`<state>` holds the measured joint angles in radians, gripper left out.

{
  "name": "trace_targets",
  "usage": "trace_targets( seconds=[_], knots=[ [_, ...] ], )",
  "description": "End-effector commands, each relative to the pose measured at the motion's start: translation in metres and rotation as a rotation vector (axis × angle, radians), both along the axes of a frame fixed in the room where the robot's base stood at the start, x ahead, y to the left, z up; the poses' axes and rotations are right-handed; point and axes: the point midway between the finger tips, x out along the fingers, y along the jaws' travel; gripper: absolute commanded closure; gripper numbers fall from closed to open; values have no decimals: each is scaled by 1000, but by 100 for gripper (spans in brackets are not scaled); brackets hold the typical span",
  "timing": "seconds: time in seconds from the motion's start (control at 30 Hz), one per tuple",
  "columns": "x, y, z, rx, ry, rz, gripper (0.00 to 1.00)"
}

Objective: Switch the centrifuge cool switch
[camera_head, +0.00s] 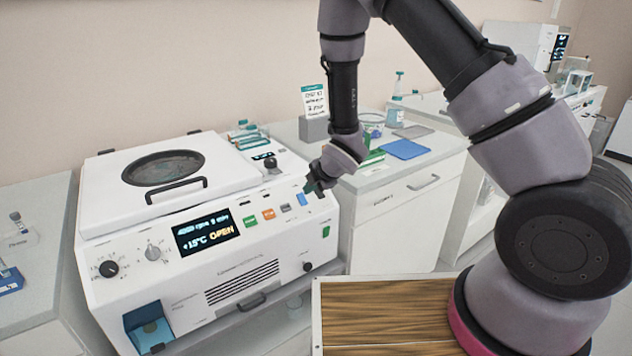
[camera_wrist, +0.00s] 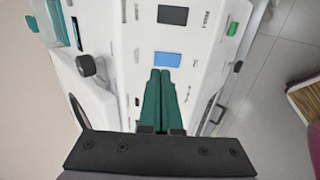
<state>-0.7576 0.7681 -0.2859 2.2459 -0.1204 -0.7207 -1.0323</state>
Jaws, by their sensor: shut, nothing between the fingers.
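The white centrifuge (camera_head: 150,290) stands on the left with its lid down; its display (camera_head: 208,233) reads "+15°C OPEN". A row of green, orange, grey and blue buttons runs right of the display. The blue button (camera_head: 302,199) is at the right end, and it shows in the wrist view (camera_wrist: 167,59) just beyond my fingertips. I cannot read which button is marked cool. A green switch (camera_head: 326,231) sits lower at the panel's right; it also shows in the wrist view (camera_wrist: 233,28). My gripper (camera_head: 311,187) is shut and empty, close to the blue button; contact is unclear.
Two knobs, a black one (camera_head: 109,268) and a grey one (camera_head: 153,252), sit left of the display. A black knob (camera_head: 270,164) stands on top of the centrifuge near my gripper. A blue mat (camera_head: 404,149) lies on the bench behind. A wooden-topped surface (camera_head: 385,310) is in front.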

Motion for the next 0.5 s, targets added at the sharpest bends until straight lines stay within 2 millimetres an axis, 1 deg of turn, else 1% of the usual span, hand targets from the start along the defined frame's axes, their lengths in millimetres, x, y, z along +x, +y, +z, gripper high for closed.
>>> trace_targets(
  seconds=[0.03,0.2,0.33,0.5],
  knots=[
    [5,3,-8,-1,1,0,100],
    [18,12,-24,-1,0,-1,100],
    [23,15,-30,-1,0,-1,100],
    [24,16,-31,-1,0,-1,100]
  ],
)
